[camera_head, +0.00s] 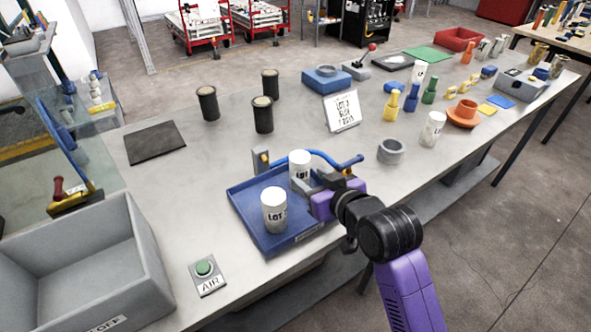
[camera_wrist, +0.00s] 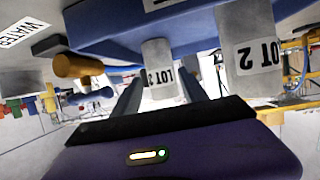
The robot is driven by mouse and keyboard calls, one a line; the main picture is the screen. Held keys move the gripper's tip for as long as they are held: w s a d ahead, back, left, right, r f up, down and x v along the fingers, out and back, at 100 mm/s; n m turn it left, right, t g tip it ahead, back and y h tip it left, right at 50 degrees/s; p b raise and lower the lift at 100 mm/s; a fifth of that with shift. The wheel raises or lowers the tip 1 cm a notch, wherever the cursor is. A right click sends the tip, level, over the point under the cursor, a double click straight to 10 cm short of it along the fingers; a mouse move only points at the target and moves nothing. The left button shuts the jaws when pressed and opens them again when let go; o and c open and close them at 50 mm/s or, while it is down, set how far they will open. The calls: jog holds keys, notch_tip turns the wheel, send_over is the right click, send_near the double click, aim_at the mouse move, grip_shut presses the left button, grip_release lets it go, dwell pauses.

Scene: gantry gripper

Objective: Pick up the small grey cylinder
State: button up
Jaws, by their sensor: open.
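Two pale grey-white cylinders with LOT labels stand upright on a blue tray (camera_head: 250,222). The rear one (camera_head: 299,160) is beside my gripper (camera_head: 314,182); the front one (camera_head: 274,212) stands nearer the tray's front edge. The wrist view is upside down. In it, one labelled cylinder (camera_wrist: 159,52) shows between the open fingers of my gripper (camera_wrist: 162,88), and a larger-looking LOT 2 cylinder (camera_wrist: 248,45) is outside them to the right. I cannot tell whether the fingers touch the cylinder. My gripper partly hides the tray's right side.
A blue curved bar (camera_head: 330,158) runs behind the tray. A grey ring (camera_head: 391,150) and another white cylinder (camera_head: 433,128) stand to the right. A green AIR button (camera_head: 204,268) and a grey bin (camera_head: 140,240) lie to the left. Black cylinders (camera_head: 263,115) stand behind.

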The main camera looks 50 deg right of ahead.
aim_at(305, 177)
jog(key=x, duration=0.6)
jog(key=shift+w+f+p, duration=0.1)
jog(key=shift+f+p, duration=0.2)
jog(key=shift+p, duration=0.05)
jog(key=shift+r, duration=0.1)
grip_shut()
